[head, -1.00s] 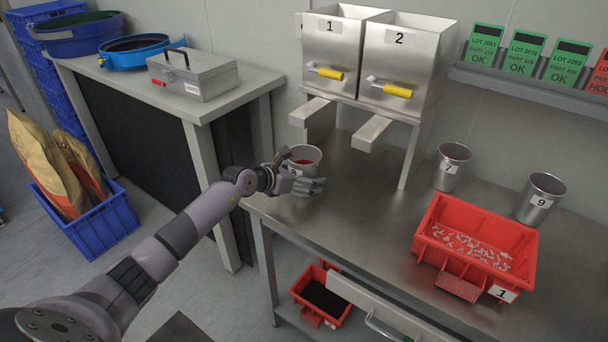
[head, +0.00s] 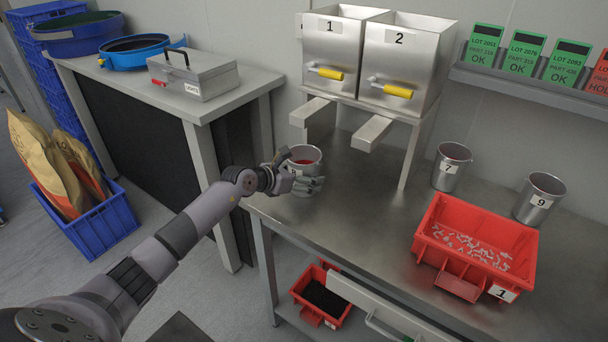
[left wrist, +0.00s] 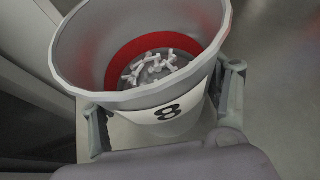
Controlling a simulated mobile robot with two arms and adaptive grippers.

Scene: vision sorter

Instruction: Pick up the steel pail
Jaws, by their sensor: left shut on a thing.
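The steel pail (head: 305,158) stands at the left end of the steel bench, upright, in the head view. In the left wrist view the pail (left wrist: 168,103) fills the upper middle. It has a label with an 8, a red band inside and several small white parts at its bottom. My left gripper (head: 297,180) is shut on the pail, with one finger on each side of its wall (left wrist: 165,105). Whether the pail's base touches the bench is hidden by the gripper. My right gripper is not in view.
Pails 7 (head: 449,172) and 9 (head: 538,200) stand to the right, near a red bin (head: 425,246) of small parts. Hoppers 1 (head: 333,52) and 2 (head: 396,62) stand behind, with chutes reaching forward near the held pail. The bench (head: 350,215) is clear in the middle.

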